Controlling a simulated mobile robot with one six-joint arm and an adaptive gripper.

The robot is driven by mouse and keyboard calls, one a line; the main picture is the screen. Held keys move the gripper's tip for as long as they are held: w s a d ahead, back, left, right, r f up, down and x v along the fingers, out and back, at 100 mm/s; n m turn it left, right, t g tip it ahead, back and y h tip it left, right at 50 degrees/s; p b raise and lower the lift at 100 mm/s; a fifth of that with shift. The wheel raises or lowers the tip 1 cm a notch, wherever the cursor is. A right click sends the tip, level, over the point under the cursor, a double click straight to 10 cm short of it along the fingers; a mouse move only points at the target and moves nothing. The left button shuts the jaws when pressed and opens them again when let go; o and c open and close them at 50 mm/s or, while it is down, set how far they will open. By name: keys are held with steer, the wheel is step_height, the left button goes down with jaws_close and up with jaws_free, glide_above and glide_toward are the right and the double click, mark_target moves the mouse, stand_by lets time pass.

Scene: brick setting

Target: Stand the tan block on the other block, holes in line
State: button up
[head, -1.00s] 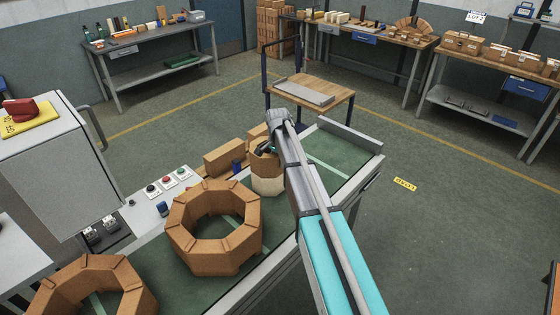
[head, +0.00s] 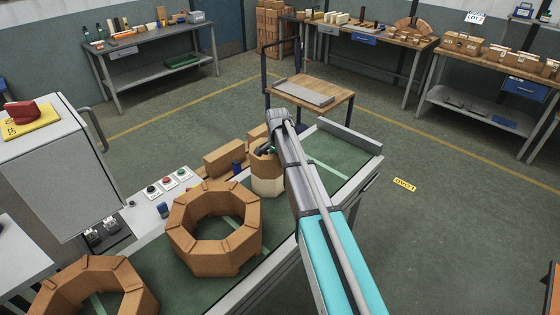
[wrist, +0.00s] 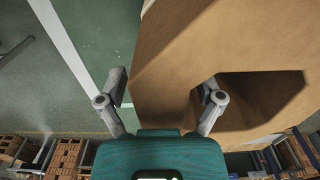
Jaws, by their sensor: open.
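The tan block (head: 264,161) sits upright on the other block (head: 268,187), which is cream, on the green belt. Their outer sides look roughly flush in the head view. In the wrist view the tan block's top (wrist: 185,60) fills much of the picture, with its dark hole (wrist: 255,95) at the right. My gripper (wrist: 164,88) is open at the tan block's wall, with one finger on the outer side and the other at the hole's edge. The lower block's hole is hidden, so I cannot tell whether the holes line up.
A large brick ring (head: 180,240) stands close by on the green belt (head: 325,165), and another ring (head: 70,285) is nearer. Loose bricks (head: 225,157) and a button panel (head: 160,190) lie left of the blocks. The belt's far end is clear.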

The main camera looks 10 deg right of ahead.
steer(key=shift+r+p, duration=5.85)
steer(key=shift+r, duration=0.2)
steer(key=shift+s, duration=0.15)
steer(key=shift+s, duration=0.35)
steer(key=s+d+n, duration=0.1)
steer(key=s+n, duration=0.9)
steer(key=s, duration=1.8)
steer(key=shift+s+n, duration=0.15)
steer(key=shift+n, duration=0.25)
